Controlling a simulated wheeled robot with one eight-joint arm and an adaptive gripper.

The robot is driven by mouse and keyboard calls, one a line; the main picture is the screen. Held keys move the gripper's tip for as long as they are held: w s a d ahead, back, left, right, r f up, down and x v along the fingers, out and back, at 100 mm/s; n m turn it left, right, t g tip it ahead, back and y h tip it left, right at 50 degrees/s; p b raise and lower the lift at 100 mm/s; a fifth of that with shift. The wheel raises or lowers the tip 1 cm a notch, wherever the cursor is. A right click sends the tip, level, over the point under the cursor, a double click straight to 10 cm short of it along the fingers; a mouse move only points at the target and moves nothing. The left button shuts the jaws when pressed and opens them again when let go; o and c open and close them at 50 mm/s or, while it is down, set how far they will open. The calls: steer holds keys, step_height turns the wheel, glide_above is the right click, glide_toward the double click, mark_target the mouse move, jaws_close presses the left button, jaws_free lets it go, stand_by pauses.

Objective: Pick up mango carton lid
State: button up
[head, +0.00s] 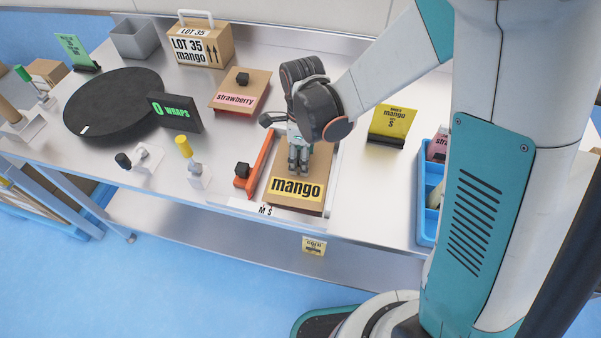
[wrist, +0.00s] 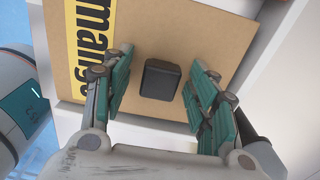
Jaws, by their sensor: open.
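The mango carton lid (head: 313,196) is a flat brown cardboard lid with a yellow "mango" label, lying on the table's front middle. In the wrist view the lid (wrist: 140,30) fills the upper middle, with a black block-like knob (wrist: 161,79) on it. My gripper (head: 299,170) points down over the lid. In the wrist view my gripper (wrist: 160,85) is open, with one teal-padded finger on each side of the knob. A gap shows on both sides, so the fingers do not visibly grip it.
An orange bar (head: 260,160) and a black block (head: 242,170) lie just left of the lid. A strawberry carton lid (head: 256,88) is behind. A yellow mango sign (head: 391,124) and a blue bin (head: 421,205) stand right. A black turntable (head: 110,100) is left.

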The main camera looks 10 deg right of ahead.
steer(key=c, duration=1.2)
steer(key=shift+o, duration=0.2)
steer(key=shift+r, duration=0.1)
